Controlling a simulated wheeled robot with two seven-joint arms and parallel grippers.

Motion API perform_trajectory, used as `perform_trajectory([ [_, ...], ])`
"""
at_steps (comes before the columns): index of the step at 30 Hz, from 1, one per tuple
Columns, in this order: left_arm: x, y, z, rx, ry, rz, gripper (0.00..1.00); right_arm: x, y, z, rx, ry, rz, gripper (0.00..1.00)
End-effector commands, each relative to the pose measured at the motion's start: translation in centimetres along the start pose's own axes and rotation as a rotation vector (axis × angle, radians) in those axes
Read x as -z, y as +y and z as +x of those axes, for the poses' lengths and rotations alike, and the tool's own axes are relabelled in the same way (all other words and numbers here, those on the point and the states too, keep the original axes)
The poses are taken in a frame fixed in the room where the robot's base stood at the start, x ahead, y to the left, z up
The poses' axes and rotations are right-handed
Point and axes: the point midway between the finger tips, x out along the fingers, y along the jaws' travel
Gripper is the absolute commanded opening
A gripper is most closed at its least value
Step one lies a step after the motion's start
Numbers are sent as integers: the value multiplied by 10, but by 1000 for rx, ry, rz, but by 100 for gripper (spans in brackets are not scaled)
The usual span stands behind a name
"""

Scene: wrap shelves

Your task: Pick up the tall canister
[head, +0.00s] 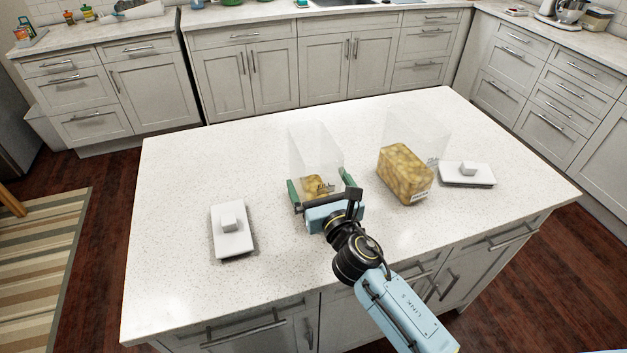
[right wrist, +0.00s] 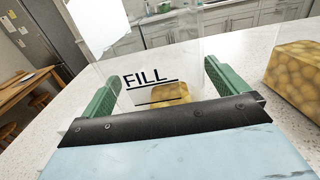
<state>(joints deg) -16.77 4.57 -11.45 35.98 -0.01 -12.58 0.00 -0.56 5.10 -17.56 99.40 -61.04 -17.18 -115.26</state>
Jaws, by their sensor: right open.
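A clear canister (head: 312,150) with a small amount of yellow, rounded contents at its bottom stands upright in the middle of the island. My right gripper (head: 320,185) is open, with one green finger on each side of this canister's lower part. In the right wrist view, the canister (right wrist: 178,58) shows the word FILL and lies between the fingers (right wrist: 160,76); I cannot tell whether they touch it. A second clear canister (head: 404,172), with more yellow contents, stands to the right, and its contents also show in the right wrist view (right wrist: 297,75). My left gripper is not in view.
A white lid with a knob (head: 231,230) lies on the island (head: 175,185) at the left. Another white lid (head: 467,173) lies right of the second canister. The island's left side and front right are mostly clear. Cabinets and counters line the back.

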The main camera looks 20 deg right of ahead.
Motion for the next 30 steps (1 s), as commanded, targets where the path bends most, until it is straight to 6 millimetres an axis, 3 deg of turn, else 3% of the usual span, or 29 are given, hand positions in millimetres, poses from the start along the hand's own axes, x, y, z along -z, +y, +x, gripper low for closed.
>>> perform_trajectory([
  [4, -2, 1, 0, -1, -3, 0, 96, 0, 0, 14, 1, 1, 1, 98],
  [11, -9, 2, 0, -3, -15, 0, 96, 1, 0, 16, 0, 1, 1, 98],
  [25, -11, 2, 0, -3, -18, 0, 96, 1, 0, 15, 0, 1, 0, 39],
  [30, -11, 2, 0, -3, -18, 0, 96, -1, 0, 16, -1, -2, 0, 36],
])
